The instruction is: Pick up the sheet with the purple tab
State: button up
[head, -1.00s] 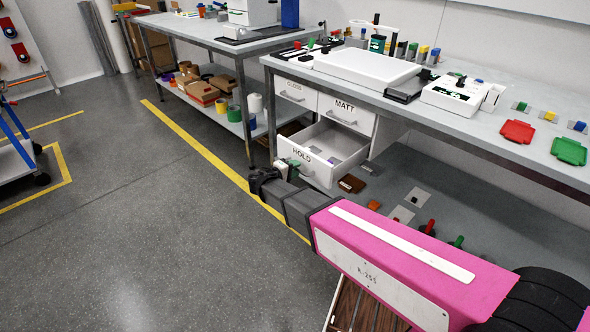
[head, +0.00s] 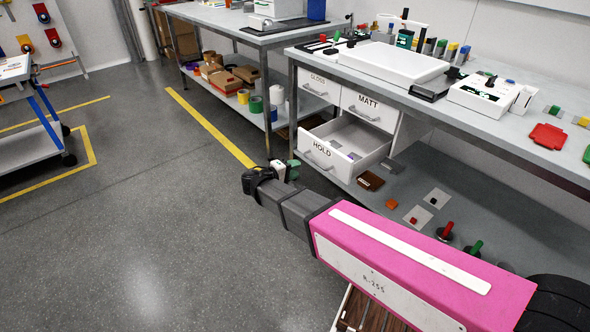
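No sheet with a purple tab can be made out for sure. The open drawer marked HOLD (head: 316,160) holds small flat pieces, one grey and one faintly purple (head: 353,156), too small to identify. My gripper (head: 286,172) is in front of and left of this drawer, beside its front panel, at the end of my pink and dark grey arm. Pale and green parts show at its tip. I cannot tell whether it is open or shut, or whether it holds anything.
The drawers marked MATT (head: 366,112) and GLOSS (head: 318,85) are shut. A white light box (head: 392,66) stands on the bench above. Small coloured items and a brown block (head: 370,181) lie on the lower shelf. The floor to the left is clear up to a blue-framed cart (head: 45,135).

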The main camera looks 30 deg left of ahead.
aim_at(356, 157)
jog(key=u, duration=1.5)
